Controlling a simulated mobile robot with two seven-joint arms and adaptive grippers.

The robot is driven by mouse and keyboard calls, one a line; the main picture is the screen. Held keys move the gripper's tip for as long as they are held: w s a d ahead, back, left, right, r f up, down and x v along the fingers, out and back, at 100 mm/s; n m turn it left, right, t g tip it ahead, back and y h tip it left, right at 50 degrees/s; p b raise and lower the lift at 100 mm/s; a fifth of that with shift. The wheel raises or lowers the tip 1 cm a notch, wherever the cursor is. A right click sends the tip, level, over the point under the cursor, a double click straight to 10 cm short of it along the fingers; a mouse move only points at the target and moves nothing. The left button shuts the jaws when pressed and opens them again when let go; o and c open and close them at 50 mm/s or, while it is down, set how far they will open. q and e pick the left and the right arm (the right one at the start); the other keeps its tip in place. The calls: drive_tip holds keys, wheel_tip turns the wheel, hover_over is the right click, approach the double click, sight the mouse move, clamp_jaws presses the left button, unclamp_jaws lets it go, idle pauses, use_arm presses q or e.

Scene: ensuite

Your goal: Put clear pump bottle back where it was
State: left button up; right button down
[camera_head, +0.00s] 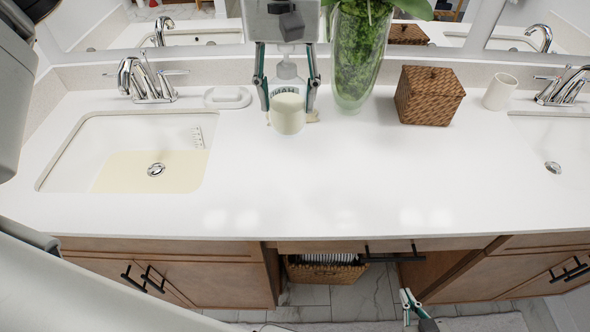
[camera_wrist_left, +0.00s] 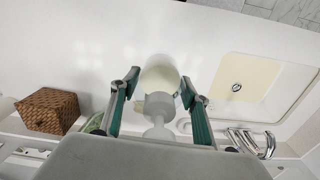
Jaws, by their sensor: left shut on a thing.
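The clear pump bottle (camera_head: 288,112), with cream-coloured liquid and dark lettering, is over the counter between the left sink and the glass vase. My left gripper (camera_head: 287,100) is shut on it, with one finger on each side. In the left wrist view the bottle (camera_wrist_left: 159,80) sits between the fingertips of the left gripper (camera_wrist_left: 160,87), with its pale pump toward the palm. I cannot tell whether its base touches the counter. My right gripper (camera_head: 408,297) is low in the head view, in front of the cabinets, and its opening is unclear.
A tall glass vase (camera_head: 360,55) with greenery stands close to the right of the bottle. A brown wicker box (camera_head: 428,95) and a white cup (camera_head: 499,92) stand further right. A white soap dish (camera_head: 227,97) lies left, beside the sink (camera_head: 75,150). The front middle counter (camera_head: 370,180) is clear.

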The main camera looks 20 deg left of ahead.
sight(286, 119)
use_arm(q)
wheel_tip(286, 119, down, 17)
drive_tip(key=shift+f+p, duration=0.15)
drive_tip(key=shift+p, duration=0.2)
drive_tip(key=shift+f, duration=0.15)
drive_tip(key=o, duration=1.5)
drive_tip(key=shift+o, duration=0.2)
wheel_tip(286, 119, up, 12)
drive_tip(key=shift+a+r+b, duration=0.1)
drive_tip(key=shift+a+b, duration=0.05)
drive_tip(key=shift+b, duration=0.35)
